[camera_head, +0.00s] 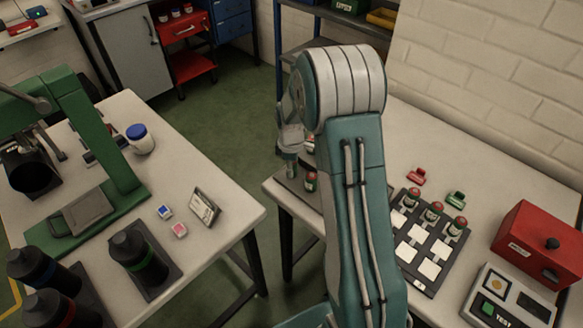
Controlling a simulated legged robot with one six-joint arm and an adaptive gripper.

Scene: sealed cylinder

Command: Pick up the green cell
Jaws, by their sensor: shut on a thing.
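My gripper (289,150) hangs, fingers down, left of my forearm, over a dark plate (290,187) at the left end of the right table. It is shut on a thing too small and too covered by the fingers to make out. A small cell (311,182) with a red top and a greenish body stands on the plate just right of the fingertips. Several red-topped cells (433,212) stand in the back row of a dark tray with white squares (417,248).
A red block (416,176) and a green block (456,199) lie behind the tray. A red box (540,243) and a tester (508,298) stand at right. The left table holds a green press (95,140) and dark bottles (138,258). A floor gap separates the tables.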

